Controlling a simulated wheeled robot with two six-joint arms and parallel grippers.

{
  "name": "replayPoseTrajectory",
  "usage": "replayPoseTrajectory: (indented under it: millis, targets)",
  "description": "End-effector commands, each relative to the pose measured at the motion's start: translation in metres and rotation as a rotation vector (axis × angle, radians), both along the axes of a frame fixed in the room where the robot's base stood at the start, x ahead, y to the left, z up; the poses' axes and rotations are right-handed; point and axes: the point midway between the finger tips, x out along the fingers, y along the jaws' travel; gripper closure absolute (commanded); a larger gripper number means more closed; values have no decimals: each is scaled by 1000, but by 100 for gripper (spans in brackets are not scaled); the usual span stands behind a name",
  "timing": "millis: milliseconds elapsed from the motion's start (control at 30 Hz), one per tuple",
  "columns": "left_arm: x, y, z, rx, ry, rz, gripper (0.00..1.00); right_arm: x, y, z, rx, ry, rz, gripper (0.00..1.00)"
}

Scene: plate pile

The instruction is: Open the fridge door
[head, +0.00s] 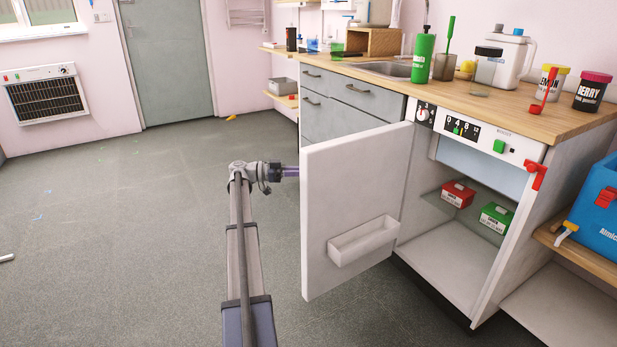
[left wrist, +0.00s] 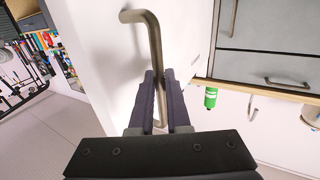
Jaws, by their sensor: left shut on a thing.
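The white fridge door (head: 350,195) stands wide open in the head view, swung out to the left with its inner side and door shelf (head: 363,240) facing me. The fridge interior (head: 455,255) is exposed, with a red box (head: 458,194) and a green box (head: 496,217) on a glass shelf. My left gripper (left wrist: 159,95) is shut on the metal door handle (left wrist: 150,35) in the left wrist view. In the head view the left arm reaches to the door's outer side, and the fingertips are hidden behind the door. My right gripper is not in view.
A wooden counter (head: 470,95) above the fridge holds a green bottle (head: 423,58), jars and a jug. A blue cooler (head: 597,215) stands on a wooden shelf at the right. The grey floor (head: 150,240) to the left is mostly clear.

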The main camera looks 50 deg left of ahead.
Motion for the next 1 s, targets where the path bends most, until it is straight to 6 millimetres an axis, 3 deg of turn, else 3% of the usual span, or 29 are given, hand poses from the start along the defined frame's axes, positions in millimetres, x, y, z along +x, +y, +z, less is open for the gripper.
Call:
replayPoseTrajectory:
  millis: [433,467,567,1000]
  targets:
    - [3,2,0,0,0,-8,100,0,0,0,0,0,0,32]
    - [3,2,0,0,0,-8,83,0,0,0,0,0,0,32]
    - [3,2,0,0,0,-8,73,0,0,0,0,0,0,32]
    - [-6,11,0,0,0,-6,73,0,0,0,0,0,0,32]
